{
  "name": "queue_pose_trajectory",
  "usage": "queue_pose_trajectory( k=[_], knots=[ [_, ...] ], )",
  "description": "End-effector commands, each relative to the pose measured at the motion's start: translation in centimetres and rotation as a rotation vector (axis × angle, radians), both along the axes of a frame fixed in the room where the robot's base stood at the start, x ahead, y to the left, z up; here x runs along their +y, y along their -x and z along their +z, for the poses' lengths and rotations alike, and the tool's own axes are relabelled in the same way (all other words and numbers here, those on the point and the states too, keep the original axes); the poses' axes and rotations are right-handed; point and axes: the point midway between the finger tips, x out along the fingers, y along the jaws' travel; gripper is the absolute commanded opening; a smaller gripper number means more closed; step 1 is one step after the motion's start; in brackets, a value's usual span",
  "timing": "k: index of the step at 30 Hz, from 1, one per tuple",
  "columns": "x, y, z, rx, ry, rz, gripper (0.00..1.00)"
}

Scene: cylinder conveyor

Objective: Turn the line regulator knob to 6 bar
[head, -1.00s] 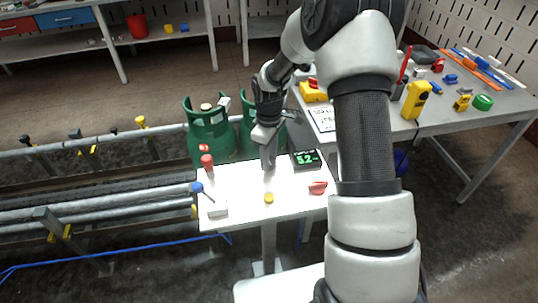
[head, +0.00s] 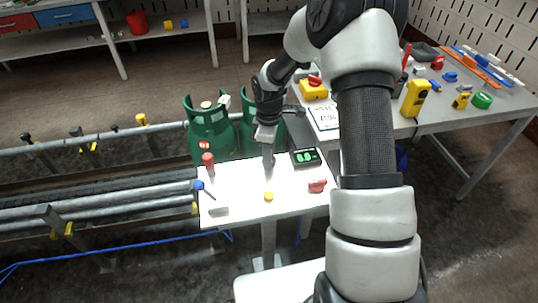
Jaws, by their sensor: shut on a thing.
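My gripper (head: 268,162) points down over the white panel table (head: 240,200), its fingers together at the panel's back middle. The line regulator knob is hidden at the fingertips, and the fingers appear shut on it. Just right of the gripper is a black display (head: 306,157) with green digits, small but seeming to read 6.0.
The panel also carries a red-topped post (head: 208,162), a blue-handled lever (head: 198,186), a yellow button (head: 268,197) and a red handle (head: 317,186). Green gas cylinders (head: 210,130) stand behind. A grey workbench (head: 470,120) with tools is at right.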

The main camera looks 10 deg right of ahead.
Motion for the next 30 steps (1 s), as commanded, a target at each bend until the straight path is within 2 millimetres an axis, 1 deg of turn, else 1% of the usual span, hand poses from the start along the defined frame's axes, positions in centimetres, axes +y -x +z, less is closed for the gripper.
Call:
queue_pose_trajectory(
  k=[1, 2, 4, 5, 13, 17, 20, 23, 30],
  knots=[
    [0.0, -0.1, 0.1, -0.002, 0.0, -0.001, 0.11],
    [0.0, -0.1, 0.1, -0.002, 0.0, -0.001, 0.38],
    [0.0, -0.1, 0.1, -0.002, 0.0, -0.001, 0.5],
    [0.0, -0.1, 0.1, -0.002, 0.0, -0.001, 0.52],
    [0.0, 0.0, 0.1, -0.001, 0.0, -0.001, 0.52],
    [0.0, -0.1, 0.9, -0.001, 0.0, -0.002, 0.52],
    [0.0, -0.1, 2.6, -0.004, 0.0, -0.002, 0.52],
    [0.0, -0.2, 4.9, -0.005, 0.0, -0.003, 0.52],
    [-0.1, -0.1, 10.9, -0.006, 0.001, -0.002, 0.52]
  ],
)
